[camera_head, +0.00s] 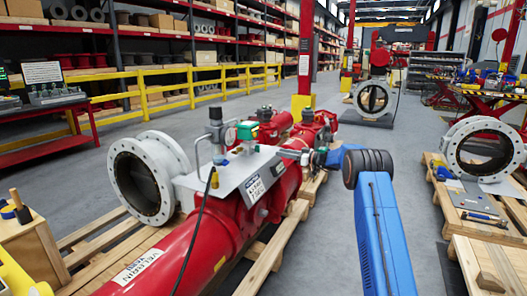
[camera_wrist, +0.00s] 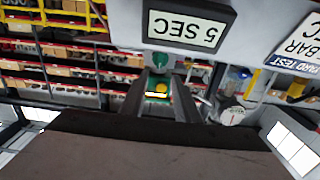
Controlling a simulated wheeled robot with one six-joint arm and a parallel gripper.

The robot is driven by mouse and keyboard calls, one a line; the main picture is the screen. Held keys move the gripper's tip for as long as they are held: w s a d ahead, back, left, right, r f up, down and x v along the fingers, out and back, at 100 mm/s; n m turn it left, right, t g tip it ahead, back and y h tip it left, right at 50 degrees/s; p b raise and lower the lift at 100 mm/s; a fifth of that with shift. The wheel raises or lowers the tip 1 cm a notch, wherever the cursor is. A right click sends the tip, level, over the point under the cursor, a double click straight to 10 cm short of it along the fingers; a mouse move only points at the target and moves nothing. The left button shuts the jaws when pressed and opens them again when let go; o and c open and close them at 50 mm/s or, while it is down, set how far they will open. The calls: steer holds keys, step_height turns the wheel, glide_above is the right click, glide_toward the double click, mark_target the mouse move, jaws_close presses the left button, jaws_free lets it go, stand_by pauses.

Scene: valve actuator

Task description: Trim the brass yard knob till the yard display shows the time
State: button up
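The red valve actuator (camera_head: 215,235) lies on pallets with a grey panel (camera_head: 228,178) on top. Small fittings stand on the panel, including a green-topped unit (camera_head: 246,130). My gripper (camera_head: 302,156) is at the panel's right end. In the wrist view, which is upside down, its two dark fingers (camera_wrist: 160,95) stand apart. I cannot tell whether the fingers touch either. A dark-framed plate (camera_wrist: 187,28) reads "5 SEC". A label (camera_wrist: 300,45) shows "YARD TEST" and "BAR", partly cut off.
A white-faced round gauge (camera_wrist: 232,116) is beside the fingers. A black cable (camera_head: 200,235) hangs over the actuator. A large flanged ring (camera_head: 140,180) is at its left end. Another valve ring (camera_head: 484,148) stands right. Grey floor (camera_head: 335,225) is clear between the pallets.

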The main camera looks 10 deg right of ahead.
mark_target(263, 156)
steer(key=x, duration=1.1)
steer(key=shift+w+a, duration=0.2)
steer(key=shift+a, duration=0.15)
jaws_close()
